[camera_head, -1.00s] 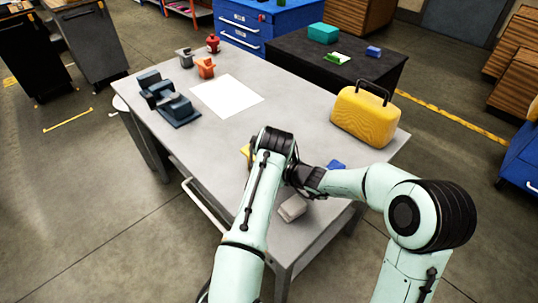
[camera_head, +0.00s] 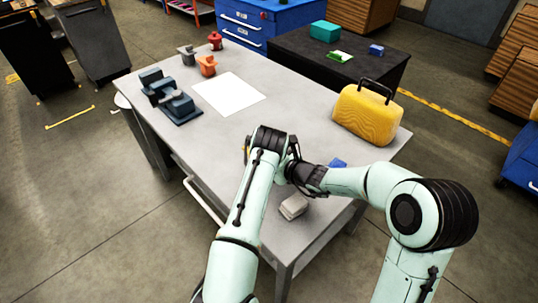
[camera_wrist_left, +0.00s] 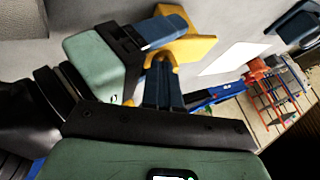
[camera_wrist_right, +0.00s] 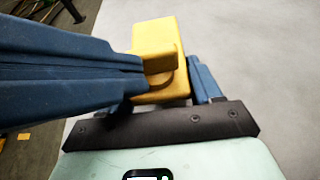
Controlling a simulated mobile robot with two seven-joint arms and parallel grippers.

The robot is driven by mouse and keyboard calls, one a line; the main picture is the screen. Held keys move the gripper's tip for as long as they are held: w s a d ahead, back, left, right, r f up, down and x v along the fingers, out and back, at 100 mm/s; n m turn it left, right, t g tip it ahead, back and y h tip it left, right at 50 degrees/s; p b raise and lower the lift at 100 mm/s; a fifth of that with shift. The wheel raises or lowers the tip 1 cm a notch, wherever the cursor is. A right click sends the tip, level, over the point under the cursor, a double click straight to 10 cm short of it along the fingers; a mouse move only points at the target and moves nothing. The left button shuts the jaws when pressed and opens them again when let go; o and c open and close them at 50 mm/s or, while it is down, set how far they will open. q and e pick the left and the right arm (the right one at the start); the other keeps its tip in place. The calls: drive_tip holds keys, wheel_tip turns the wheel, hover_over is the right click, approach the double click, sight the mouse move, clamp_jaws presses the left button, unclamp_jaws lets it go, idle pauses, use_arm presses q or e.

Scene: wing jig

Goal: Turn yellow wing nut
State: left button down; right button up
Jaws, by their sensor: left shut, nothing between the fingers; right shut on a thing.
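The yellow wing nut piece, a block with a raised tab, shows in the right wrist view (camera_wrist_right: 160,40) and the left wrist view (camera_wrist_left: 195,48). My right gripper (camera_wrist_right: 165,95) is shut on its block, one blue finger on either side; it also shows in the left wrist view (camera_wrist_left: 160,30). My left gripper (camera_wrist_left: 163,85) is shut and empty. Its closed blue fingers reach in from the left in the right wrist view (camera_wrist_right: 135,75), with tips beside the yellow tab; contact is unclear. In the head view my arms hide nearly all the piece.
The grey table (camera_head: 200,150) carries a grey block (camera_head: 293,206) near the front edge, a blue object (camera_head: 338,163), a yellow case (camera_head: 367,115), a white sheet (camera_head: 229,93) and dark blue fixtures (camera_head: 170,97). The table's middle is clear.

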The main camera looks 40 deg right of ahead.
use_arm(q)
drive_tip(key=shift+w+a+m, duration=0.15)
drive_tip(key=shift+a+m, duration=0.05)
drive_tip(key=shift+m, duration=0.2)
drive_tip(key=shift+w+a, duration=0.2)
idle(0.3)
drive_tip(key=shift+w+a, duration=0.25)
drive_tip(key=shift+w, duration=0.25)
drive_tip(key=shift+w+a, duration=0.2)
drive_tip(key=shift+w, duration=0.5)
drive_tip(key=shift+a, duration=0.1)
idle(0.5)
